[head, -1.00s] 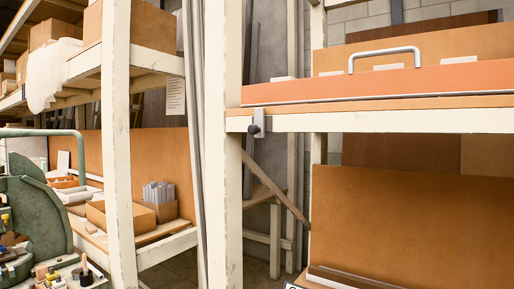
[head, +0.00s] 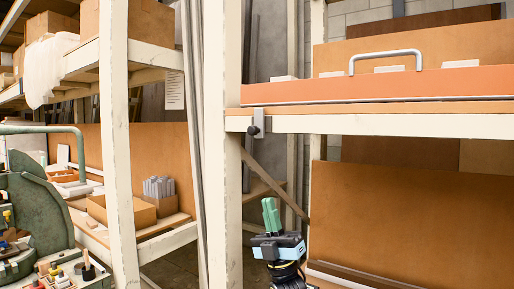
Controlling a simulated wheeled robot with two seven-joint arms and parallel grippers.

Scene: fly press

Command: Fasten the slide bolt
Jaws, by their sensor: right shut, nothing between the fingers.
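The slide bolt (head: 259,122) is a small grey metal piece with a dark round knob, at the front edge of the right-hand shelf, close to the white upright post. It is too small to tell how far its bolt is slid. My right gripper (head: 270,204) points up with its green fingers together, shut and empty. In the picture it is below the slide bolt and slightly right of it, with a clear gap between them. My left gripper is out of view.
An orange panel with a metal handle (head: 385,53) lies along the right-hand shelf above the bolt. The white upright post (head: 222,180) stands left of my right gripper. A large brown board (head: 410,220) stands below the shelf at right. A green machine (head: 38,205) is at far left.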

